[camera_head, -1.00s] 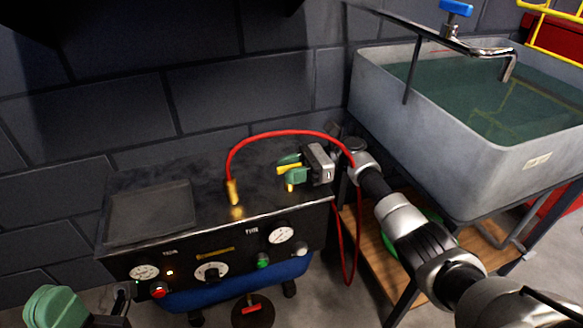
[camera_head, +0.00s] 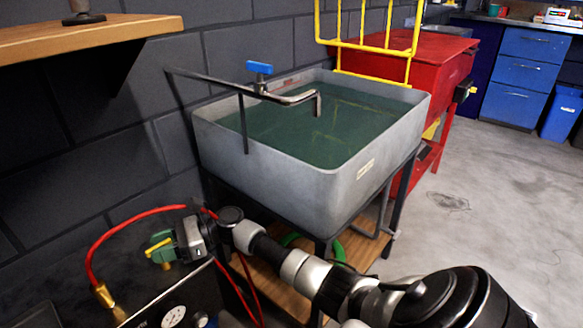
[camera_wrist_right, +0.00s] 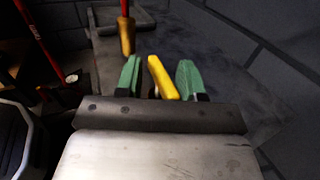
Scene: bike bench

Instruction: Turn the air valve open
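My right gripper (camera_head: 161,248) has green fingers and is over the dark compressor unit's top. In the right wrist view its two fingers (camera_wrist_right: 160,78) are apart, with a yellow lever-like piece (camera_wrist_right: 162,77) between them. Narrow gaps show on both sides of this piece, so it does not look clamped. I take it for the air valve's handle, but its base is hidden behind the gripper body. A brass hose fitting (camera_head: 104,294) with a red hose (camera_head: 130,221) stands to the left; the fitting also shows beyond the fingers in the wrist view (camera_wrist_right: 126,35). My left gripper is out of view.
The dark unit (camera_head: 100,250) shows part of its front panel with a gauge (camera_head: 173,316). A grey sink (camera_head: 290,185) of greenish water with a blue-handled tap (camera_head: 258,68) stands behind my right arm. A wooden shelf (camera_head: 85,40) overhangs at upper left. Open floor lies right.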

